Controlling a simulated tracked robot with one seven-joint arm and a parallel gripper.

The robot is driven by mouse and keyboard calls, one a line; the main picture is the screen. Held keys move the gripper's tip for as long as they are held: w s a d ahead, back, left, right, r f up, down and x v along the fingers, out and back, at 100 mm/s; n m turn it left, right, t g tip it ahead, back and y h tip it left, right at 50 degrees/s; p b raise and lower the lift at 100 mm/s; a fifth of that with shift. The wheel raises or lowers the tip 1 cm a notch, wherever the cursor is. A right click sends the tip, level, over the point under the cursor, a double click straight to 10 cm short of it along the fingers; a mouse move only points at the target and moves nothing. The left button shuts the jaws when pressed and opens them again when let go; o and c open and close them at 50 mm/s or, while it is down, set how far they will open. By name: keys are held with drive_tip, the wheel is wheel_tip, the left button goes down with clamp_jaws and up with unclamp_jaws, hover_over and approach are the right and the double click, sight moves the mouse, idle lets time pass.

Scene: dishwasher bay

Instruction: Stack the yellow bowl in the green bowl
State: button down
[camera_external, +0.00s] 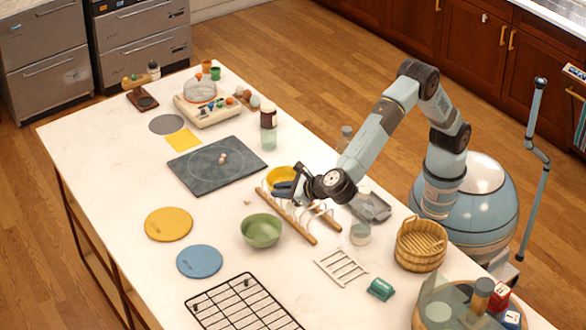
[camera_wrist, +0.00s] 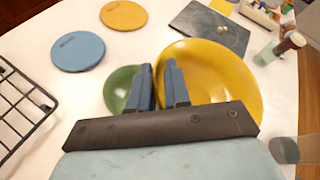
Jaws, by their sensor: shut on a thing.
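The yellow bowl (camera_external: 281,175) is at my gripper (camera_external: 292,188) by the wooden dish rack in the external view, partly hidden by my gripper. In the wrist view the yellow bowl (camera_wrist: 228,72) is large and close, and my gripper's fingers (camera_wrist: 163,82) are shut on its left rim. The green bowl (camera_external: 262,230) stands upright on the white table, in front of the rack. It looks empty in the external view. In the wrist view the green bowl (camera_wrist: 120,88) shows below and left of the fingers, partly hidden by them.
The wooden dish rack (camera_external: 301,228) stands right of the green bowl. A yellow disc (camera_external: 169,224), a blue disc (camera_external: 199,261) and a black wire rack (camera_external: 240,305) lie nearby. A dark board (camera_external: 217,164) lies behind. A wooden basket (camera_external: 420,245) stands at right.

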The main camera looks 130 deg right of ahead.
drive_tip(key=shift+w+f, duration=1.4)
drive_tip(key=shift+w, duration=0.35)
drive_tip(key=shift+w+f, duration=1.4)
drive_tip(key=shift+w, duration=0.3)
drive_tip(key=shift+w+f, duration=1.4)
drive_tip(key=shift+w, duration=0.35)
drive_tip(key=shift+f, duration=1.45)
drive_tip(key=shift+f, duration=0.1)
drive_tip(key=c, duration=1.1)
unclamp_jaws()
drive_tip(key=shift+f, duration=0.1)
